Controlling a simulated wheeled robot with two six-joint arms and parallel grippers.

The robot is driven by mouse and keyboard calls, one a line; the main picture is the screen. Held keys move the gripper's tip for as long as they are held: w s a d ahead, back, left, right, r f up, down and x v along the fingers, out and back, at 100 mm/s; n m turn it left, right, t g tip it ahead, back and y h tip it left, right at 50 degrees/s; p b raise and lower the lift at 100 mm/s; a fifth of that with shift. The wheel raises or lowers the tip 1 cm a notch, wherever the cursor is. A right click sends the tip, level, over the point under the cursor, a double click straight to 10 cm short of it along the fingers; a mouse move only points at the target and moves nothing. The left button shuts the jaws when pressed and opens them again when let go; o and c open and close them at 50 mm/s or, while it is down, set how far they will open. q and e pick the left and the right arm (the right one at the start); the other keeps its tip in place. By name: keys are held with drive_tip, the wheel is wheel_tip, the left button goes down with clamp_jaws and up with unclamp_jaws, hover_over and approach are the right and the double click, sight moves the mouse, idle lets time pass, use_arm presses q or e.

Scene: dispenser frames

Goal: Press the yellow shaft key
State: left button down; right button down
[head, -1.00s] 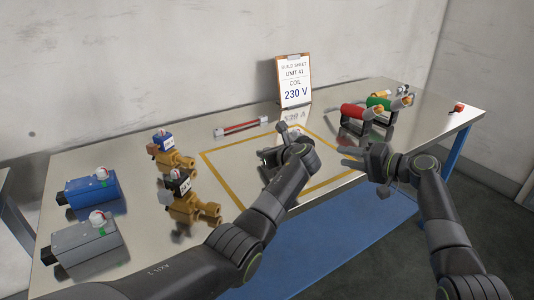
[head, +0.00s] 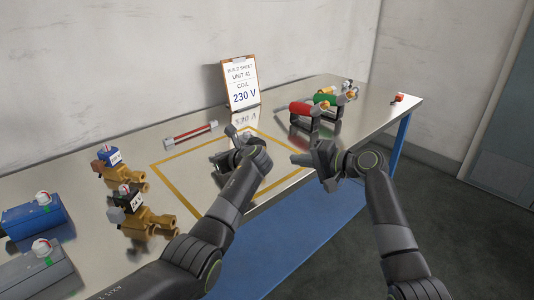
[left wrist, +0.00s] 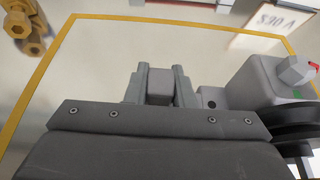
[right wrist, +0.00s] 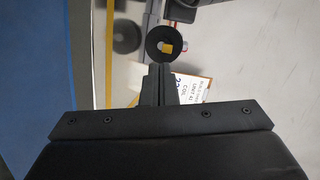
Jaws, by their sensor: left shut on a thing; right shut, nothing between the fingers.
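The yellow shaft key (right wrist: 166,47) shows as a small yellow square in the middle of a round black part (right wrist: 153,38) in the right wrist view. My right gripper (right wrist: 160,72) is shut and empty, its fingertips just below that black part in the picture; I cannot tell whether they touch. In the head view my right gripper (head: 298,158) points left toward my left gripper (head: 222,158). In the left wrist view my left gripper (left wrist: 158,88) is shut on a grey block (left wrist: 158,92). The key cannot be made out in the head view.
A build sheet (head: 242,83) reading 230 V stands at the back of the table. Red (head: 301,109) and green (head: 325,100) parts stand at the right. Brass valves (head: 145,222) and blue (head: 32,217) and grey (head: 35,272) boxes stand at the left. A yellow outline (head: 172,182) marks the middle.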

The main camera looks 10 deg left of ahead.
drive_tip(key=shift+s+d+r+m+t+h, duration=0.25)
drive_tip(key=shift+s+d+m+t, duration=0.15)
drive_tip(key=shift+s+m, duration=0.25)
drive_tip(key=shift+s+d+r+m+t+h, duration=0.25)
drive_tip(key=shift+s+m+t, duration=0.2)
drive_tip(key=shift+m, duration=0.45)
drive_tip(key=shift+s+d+r+m+t+h, duration=0.2)
drive_tip(key=shift+s+d+m+t+h, duration=0.15)
drive_tip(key=shift+s+m, duration=0.3)
drive_tip(key=shift+w, duration=0.15)
drive_tip(key=x, duration=1)
drive_tip(key=shift+a, duration=0.2)
drive_tip(key=shift+w+a, duration=1.1)
drive_tip(key=shift+a, duration=0.2)
